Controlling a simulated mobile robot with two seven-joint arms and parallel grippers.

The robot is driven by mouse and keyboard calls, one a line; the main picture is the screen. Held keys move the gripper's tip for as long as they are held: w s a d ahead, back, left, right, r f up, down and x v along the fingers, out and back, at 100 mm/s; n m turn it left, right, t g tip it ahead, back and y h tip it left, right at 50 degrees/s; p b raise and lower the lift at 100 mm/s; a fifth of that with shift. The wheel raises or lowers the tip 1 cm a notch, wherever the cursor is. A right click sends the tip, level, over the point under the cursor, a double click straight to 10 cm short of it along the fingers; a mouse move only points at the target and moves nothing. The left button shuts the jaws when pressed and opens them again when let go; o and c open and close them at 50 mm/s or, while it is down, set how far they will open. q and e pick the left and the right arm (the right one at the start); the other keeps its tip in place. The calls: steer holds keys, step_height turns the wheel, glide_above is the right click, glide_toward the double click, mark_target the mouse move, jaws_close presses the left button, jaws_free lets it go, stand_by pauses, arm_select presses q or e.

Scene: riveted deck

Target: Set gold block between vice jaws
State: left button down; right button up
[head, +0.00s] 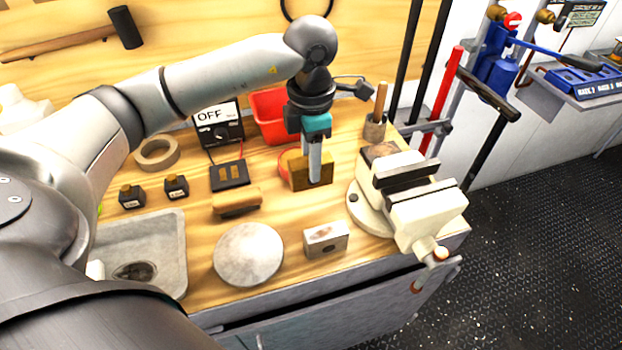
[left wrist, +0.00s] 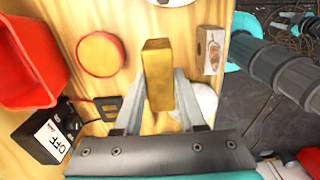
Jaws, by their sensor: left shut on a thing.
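The gold block (head: 296,171) is at the back middle of the wooden bench in the head view. My left gripper (head: 314,168) comes down from above and is shut on it; I cannot tell whether the block touches the bench. In the left wrist view the gold block (left wrist: 157,72) sits between the two grey fingers (left wrist: 158,105). The cream vice (head: 425,212) stands at the bench's right corner, right of the block. Its dark jaws (head: 408,178) are apart, with nothing visible between them.
A red bin (head: 268,113) and an OFF meter (head: 218,125) stand behind the block. A pot with a wooden handle (head: 375,125) is behind the vice. A holed metal block (head: 325,240), round grey disc (head: 248,253) and wooden-topped brush (head: 236,201) lie in front.

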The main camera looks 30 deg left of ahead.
arm_select(q)
step_height(320, 180, up, 11)
steer(key=p, duration=0.1)
steer(key=s+d+f+m, duration=0.2)
steer(key=d+m, duration=0.2)
steer(key=m, duration=1)
steer(key=s+d+f+m, duration=0.3)
steer(key=d+m, duration=0.1)
steer(key=m, duration=0.9)
steer(key=shift+s+d+f+m, duration=0.15)
steer(key=shift+s+d+m, duration=0.05)
steer(key=shift+s+m, duration=0.2)
